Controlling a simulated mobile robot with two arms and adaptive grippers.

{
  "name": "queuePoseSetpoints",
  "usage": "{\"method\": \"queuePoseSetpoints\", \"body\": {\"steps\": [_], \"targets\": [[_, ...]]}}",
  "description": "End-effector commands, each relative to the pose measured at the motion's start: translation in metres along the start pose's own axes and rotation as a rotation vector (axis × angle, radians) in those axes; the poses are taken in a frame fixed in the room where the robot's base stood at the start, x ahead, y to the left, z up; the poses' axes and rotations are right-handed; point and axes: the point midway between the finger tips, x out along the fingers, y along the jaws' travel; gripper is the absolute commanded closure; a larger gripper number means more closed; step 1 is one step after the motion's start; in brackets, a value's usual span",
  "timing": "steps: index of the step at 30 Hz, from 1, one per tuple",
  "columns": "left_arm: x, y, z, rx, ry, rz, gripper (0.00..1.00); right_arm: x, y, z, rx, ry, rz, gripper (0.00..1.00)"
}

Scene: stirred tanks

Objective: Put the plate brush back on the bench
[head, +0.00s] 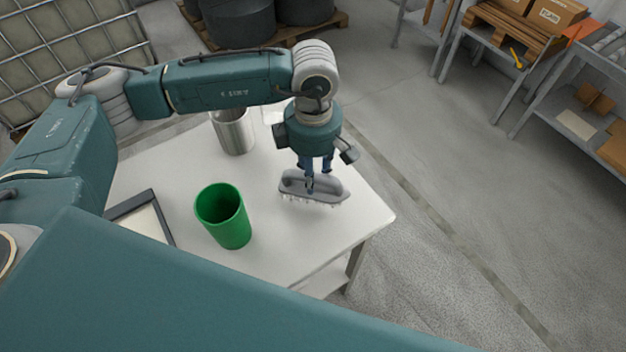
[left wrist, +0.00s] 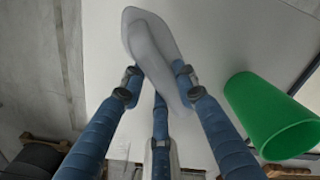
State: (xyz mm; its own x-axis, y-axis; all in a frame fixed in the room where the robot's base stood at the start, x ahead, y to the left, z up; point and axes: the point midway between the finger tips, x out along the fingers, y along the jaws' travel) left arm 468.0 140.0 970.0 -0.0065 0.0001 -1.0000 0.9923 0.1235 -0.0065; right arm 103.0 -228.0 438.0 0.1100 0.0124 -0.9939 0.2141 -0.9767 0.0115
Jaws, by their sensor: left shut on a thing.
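The plate brush (head: 314,188) is grey with pale bristles on its underside. My left gripper (head: 311,176) is shut on its handle from above, near the right part of the white bench (head: 350,228). The bristles face down; I cannot tell whether they touch the bench top. In the left wrist view the brush (left wrist: 146,42) lies between the blue fingers of the left gripper (left wrist: 155,85), with the bench top (left wrist: 232,35) behind it. My right gripper is not in view.
A green cup (head: 223,216) stands on the bench left of the brush; it also shows in the left wrist view (left wrist: 270,115). A metal container (head: 233,132) stands farther back. A dark-framed tray (head: 143,216) lies at the left. The bench's front right corner is clear.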

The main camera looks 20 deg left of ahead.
Motion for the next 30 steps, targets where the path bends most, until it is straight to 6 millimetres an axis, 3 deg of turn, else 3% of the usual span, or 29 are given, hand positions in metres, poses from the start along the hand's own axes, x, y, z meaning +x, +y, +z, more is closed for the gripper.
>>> {"method": "queuePoseSetpoints", "body": {"steps": [3, 9, 15, 22, 23, 24, 25, 30], "targets": [[0.014, -0.002, -0.001, 0.0, 0.002, -0.005, 0.95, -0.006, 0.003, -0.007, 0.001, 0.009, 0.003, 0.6], [0.04, -0.001, 0.0, 0.001, 0.001, -0.003, 0.95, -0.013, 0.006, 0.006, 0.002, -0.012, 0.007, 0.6], [0.043, 0.0, 0.0, 0.001, -0.001, 0.0, 0.95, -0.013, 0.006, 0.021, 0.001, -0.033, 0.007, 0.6], [0.048, 0.0, 0.0, 0.001, 0.0, 0.0, 0.95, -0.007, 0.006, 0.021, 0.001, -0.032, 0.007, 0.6], [0.046, 0.0, 0.0, 0.001, 0.0, 0.0, 0.65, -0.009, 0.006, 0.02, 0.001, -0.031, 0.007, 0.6], [0.045, 0.0, 0.0, 0.001, 0.0, -0.001, 0.57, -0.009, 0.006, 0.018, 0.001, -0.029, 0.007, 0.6], [0.045, 0.0, 0.0, 0.001, 0.0, -0.001, 0.52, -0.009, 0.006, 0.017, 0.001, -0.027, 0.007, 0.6], [0.045, 0.0, 0.0, 0.0, 0.0, -0.001, 0.52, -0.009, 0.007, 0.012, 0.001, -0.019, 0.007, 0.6]]}}
